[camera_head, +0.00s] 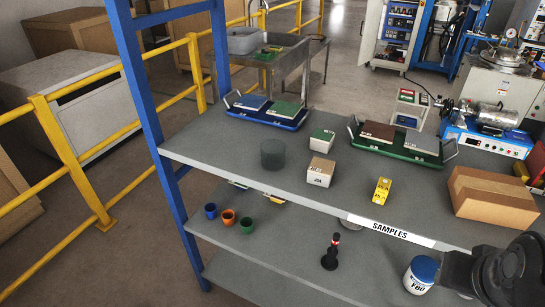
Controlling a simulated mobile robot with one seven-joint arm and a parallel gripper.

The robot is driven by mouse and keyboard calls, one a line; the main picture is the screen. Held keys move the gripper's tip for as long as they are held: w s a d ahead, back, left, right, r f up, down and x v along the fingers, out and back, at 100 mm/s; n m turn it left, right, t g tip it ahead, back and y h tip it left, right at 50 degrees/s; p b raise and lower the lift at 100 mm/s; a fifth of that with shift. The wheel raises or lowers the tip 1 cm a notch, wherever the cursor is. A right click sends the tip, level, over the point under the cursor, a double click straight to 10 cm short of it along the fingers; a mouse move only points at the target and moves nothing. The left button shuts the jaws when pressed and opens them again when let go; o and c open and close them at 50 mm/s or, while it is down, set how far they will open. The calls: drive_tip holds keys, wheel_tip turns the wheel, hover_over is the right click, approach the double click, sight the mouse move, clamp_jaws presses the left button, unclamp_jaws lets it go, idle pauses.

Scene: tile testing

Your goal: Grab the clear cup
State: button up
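A smoky grey, see-through cup (273,153) stands on the grey top shelf marked SAMPLES (225,145), left of the middle. It looks like the clear cup, and nothing touches it. Dark rounded links of my arm show at the lower right corner, far from the cup and partly cut off by the picture edge. I cannot make out my gripper's fingers.
A blue tray (285,123) and green tray (402,151) lie behind. A yellow block (381,190) and cardboard box (490,199) stand further right. A blue post (143,95) rises at left.

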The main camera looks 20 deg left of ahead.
idle(0.3)
drive_tip(key=o, duration=1.1)
